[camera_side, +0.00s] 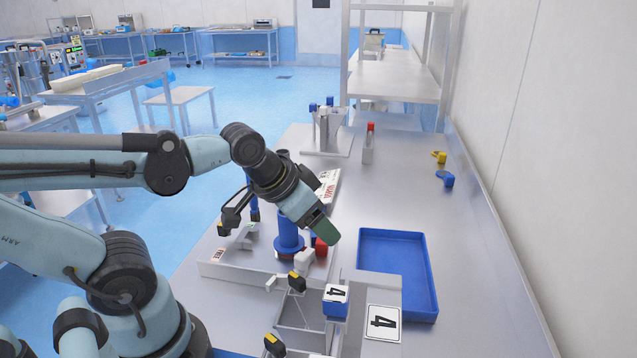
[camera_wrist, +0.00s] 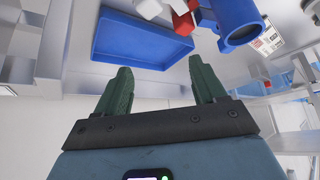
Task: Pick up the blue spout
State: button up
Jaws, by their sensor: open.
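The small blue piece (camera_side: 446,180), which looks like the blue spout, lies on the right side of the table near the wall. A similar yellow piece (camera_side: 440,157) lies just behind it. My gripper (camera_side: 321,228) is well to the left and nearer the camera, raised above the table beside the blue column. Its green fingers are apart with nothing between them in the wrist view (camera_wrist: 164,64). The blue spout cannot be made out in the wrist view.
A blue tray (camera_side: 430,300) lies at the front right and shows in the wrist view (camera_wrist: 108,45). A blue column (camera_side: 288,238), red block (camera_side: 321,247) and numbered blue box (camera_side: 335,309) stand near my gripper. A metal stand (camera_side: 327,135) is behind. The table around the spout is clear.

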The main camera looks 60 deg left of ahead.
aim_at(287, 228)
jog(key=a+r+m+g, duration=0.1)
jog(key=a+g, duration=0.1)
jog(key=a+r+m+g, duration=0.1)
jog(key=a+m+g, duration=0.1)
jog(key=a, duration=0.1)
jog(key=a+r+m+g, duration=0.2)
jog(key=a, duration=0.1)
jog(key=shift+s+a, duration=0.2)
jog(key=shift+s+a+r+m+g, duration=0.1)
jog(key=shift+s+a+m+g, duration=0.05)
jog(key=shift+a+m+g, duration=0.2)
jog(key=shift+f, duration=5.9)
jog(key=shift+c, duration=0.5)
jog(key=c, duration=1.1)
jog(key=shift+r, duration=0.15)
